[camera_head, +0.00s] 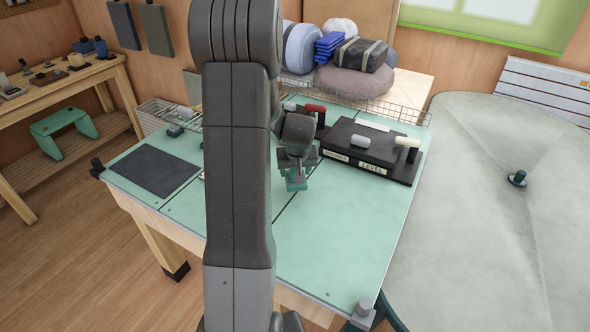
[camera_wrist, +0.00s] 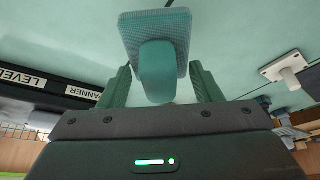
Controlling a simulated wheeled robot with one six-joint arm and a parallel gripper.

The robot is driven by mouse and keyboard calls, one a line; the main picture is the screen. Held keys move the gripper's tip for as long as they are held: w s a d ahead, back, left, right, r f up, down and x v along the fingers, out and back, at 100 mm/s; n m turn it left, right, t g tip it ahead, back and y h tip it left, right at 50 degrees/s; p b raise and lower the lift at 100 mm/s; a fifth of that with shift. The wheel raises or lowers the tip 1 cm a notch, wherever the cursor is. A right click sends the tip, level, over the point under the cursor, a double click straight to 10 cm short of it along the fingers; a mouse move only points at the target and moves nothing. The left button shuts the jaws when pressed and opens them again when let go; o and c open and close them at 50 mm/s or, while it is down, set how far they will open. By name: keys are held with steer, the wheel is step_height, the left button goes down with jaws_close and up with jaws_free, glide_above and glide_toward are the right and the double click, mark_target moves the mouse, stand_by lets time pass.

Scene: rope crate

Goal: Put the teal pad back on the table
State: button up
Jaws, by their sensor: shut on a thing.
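The teal pad (camera_wrist: 157,27) is a flat rectangular block with a thick grip (camera_wrist: 157,72) on its back. My gripper (camera_wrist: 158,85) is shut on that grip, one finger on each side, in the wrist view. In the head view the pad (camera_head: 296,184) hangs under my gripper (camera_head: 296,172), over the middle of the table (camera_head: 335,245). I cannot tell whether the pad touches the green table top. My arm hides part of the table to the left of it.
A black tool holder (camera_head: 366,151) labelled LEVEL stands behind and right of the pad. A dark mat (camera_head: 152,171) lies at the table's left. Wire baskets and cushions line the back edge. The table's front right is clear.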

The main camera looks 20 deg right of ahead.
step_height(320, 180, down, 6)
steer(key=b, duration=0.5)
steer(key=shift+r+b, duration=0.15)
steer(key=shift+b, duration=0.25)
steer(key=shift+f+b, duration=0.45)
steer(key=shift+f, duration=0.05)
steer(key=o, duration=1)
steer(key=shift+c, duration=0.2)
steer(key=v, duration=1.4)
